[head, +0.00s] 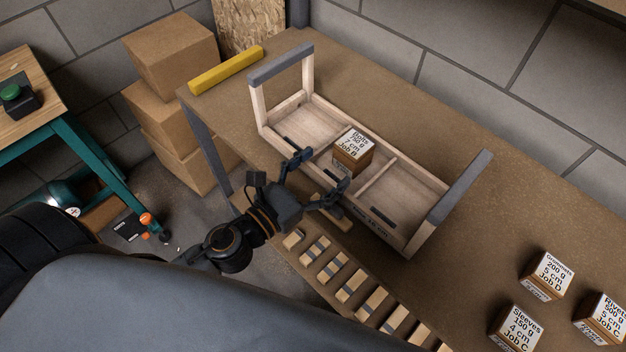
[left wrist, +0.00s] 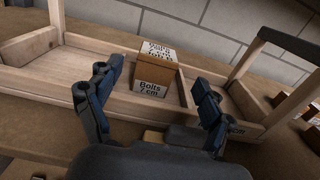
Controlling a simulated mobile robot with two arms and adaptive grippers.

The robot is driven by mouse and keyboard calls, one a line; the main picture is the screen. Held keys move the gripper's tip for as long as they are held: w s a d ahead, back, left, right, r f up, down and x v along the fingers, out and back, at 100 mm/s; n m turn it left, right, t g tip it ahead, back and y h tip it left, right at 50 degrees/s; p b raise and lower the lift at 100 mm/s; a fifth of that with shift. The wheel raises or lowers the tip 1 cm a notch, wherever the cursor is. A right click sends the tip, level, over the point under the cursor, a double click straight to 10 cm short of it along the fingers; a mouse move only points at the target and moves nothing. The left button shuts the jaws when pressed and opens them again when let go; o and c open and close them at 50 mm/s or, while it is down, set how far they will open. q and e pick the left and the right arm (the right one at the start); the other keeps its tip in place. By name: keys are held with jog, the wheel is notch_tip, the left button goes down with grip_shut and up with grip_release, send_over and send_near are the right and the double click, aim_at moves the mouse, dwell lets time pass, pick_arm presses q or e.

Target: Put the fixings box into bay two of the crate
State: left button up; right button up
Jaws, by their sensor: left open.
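The wooden crate (head: 428,238) stands on the workbench, with a tall handle frame at each end and cross dividers. A brown box with a white label reading Bolts, 7 cm, Job B (head: 352,158) sits upright in its middle part, left of a divider. In the left wrist view the Bolts box (left wrist: 156,76) shows beyond the fingers. My left gripper (head: 320,176) is open and empty at the crate's near side, its fingers apart in front of the box and not closed on it. Bay numbers cannot be read. My right gripper is not in view.
Boxes labelled Grommets (head: 549,276), Sleeves (head: 517,328) and Rivets (head: 602,318) stand on the bench at the right. A yellow bar (head: 226,70) lies at its far left. Several wooden slats (head: 352,286) line the near edge.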

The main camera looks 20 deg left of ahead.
pick_arm(q)
jog(key=shift+b+v, duration=0.4)
jog(key=shift+v, duration=0.9)
jog(key=shift+f, duration=0.1)
